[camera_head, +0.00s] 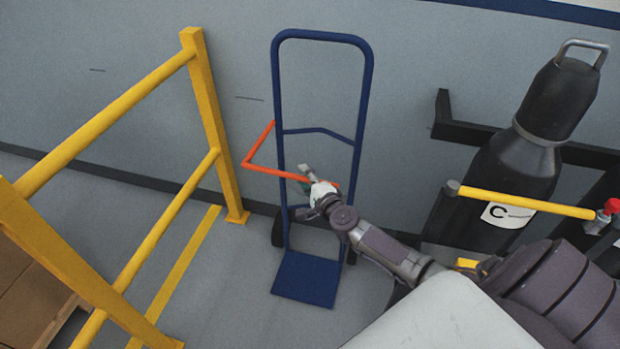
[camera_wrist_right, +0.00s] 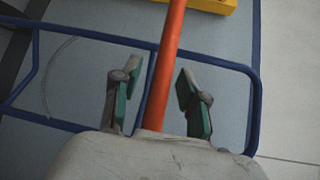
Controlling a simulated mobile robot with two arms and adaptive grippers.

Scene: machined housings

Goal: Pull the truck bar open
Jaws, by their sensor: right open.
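A blue hand truck (camera_head: 368,110) stands upright against the grey wall in the head view. An orange-red bar (camera_head: 268,169) is bent and sticks out from its left upright, running across its front to my right gripper (camera_head: 306,182). In the right wrist view the bar (camera_wrist_right: 167,62) passes between the two green-padded fingers of my right gripper (camera_wrist_right: 159,100). The fingers are open, with a gap on either side of the bar. The truck's blue frame (camera_wrist_right: 258,110) shows behind them. My left gripper is not in view.
A yellow guard rail (camera_head: 211,125) stands on the left, with a pallet and brown boxes (camera_head: 25,285) behind it. Floor around the truck's blue toe plate (camera_head: 306,279) is clear.

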